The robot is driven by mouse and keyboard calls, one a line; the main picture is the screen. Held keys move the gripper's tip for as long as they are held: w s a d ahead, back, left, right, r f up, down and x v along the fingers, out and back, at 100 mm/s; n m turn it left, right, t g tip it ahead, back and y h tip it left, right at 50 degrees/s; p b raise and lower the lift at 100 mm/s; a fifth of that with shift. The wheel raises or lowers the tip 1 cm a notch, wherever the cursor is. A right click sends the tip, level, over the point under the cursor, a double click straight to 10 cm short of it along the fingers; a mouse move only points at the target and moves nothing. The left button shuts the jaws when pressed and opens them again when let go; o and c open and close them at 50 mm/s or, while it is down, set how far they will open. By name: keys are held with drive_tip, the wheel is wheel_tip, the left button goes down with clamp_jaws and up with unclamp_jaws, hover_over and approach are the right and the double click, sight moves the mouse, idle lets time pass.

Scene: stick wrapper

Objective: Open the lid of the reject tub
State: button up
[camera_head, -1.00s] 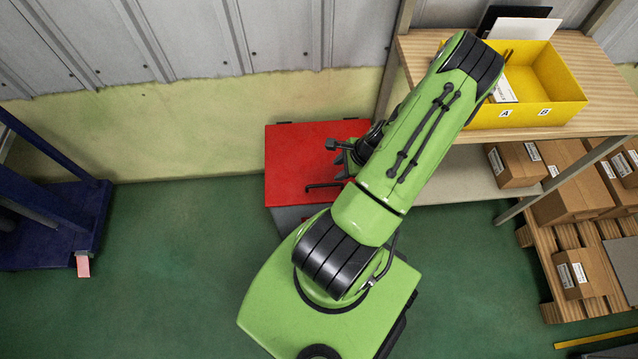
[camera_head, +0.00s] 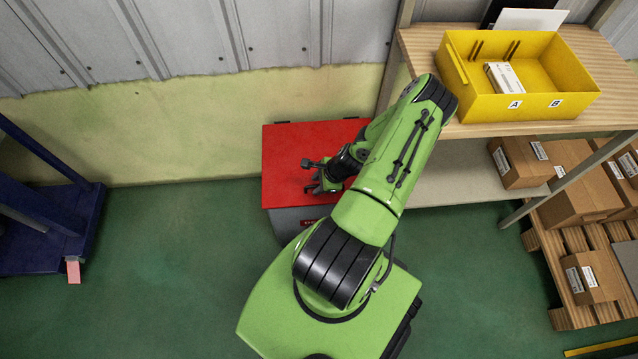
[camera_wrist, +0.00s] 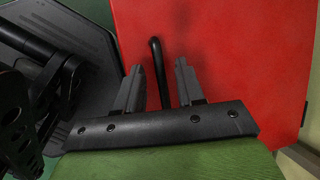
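The reject tub is a grey box (camera_head: 284,222) with a flat red lid (camera_head: 285,150), standing on the floor against the wall. The lid lies shut. My gripper (camera_head: 312,178) is low over the front right part of the lid in the head view. In the wrist view my gripper (camera_wrist: 160,66) is open, with one grey finger on each side of the black bar handle (camera_wrist: 156,50). The fingers look apart from the bar. The red lid (camera_wrist: 240,60) fills the right of that view. In the head view my gripper hides the handle.
A wooden shelf (camera_head: 420,60) with a yellow bin (camera_head: 560,75) stands to the right of the tub. Cardboard boxes (camera_head: 590,275) sit on a pallet at the right. A blue rack (camera_head: 70,235) stands at the left. Green floor between rack and tub is clear.

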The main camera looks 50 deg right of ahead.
clamp_jaws()
drive_tip(key=shift+r, duration=0.1)
drive_tip(key=shift+r, duration=0.25)
drive_tip(key=w+d+r+g+y+p, duration=0.1)
drive_tip(key=w+d+r+p, duration=0.35)
drive_tip(key=r, duration=0.45)
drive_tip(key=w+d+r+g+y+p, duration=0.1)
drive_tip(key=w+d+r+p, duration=0.3)
drive_tip(key=r, duration=0.5)
drive_tip(key=w+d+r+b, duration=0.2)
drive_tip(key=w+d+r, duration=0.2)
drive_tip(key=d, duration=0.4)
drive_tip(key=shift+w+m+b, duration=0.3)
drive_tip(key=shift+w, duration=0.6)
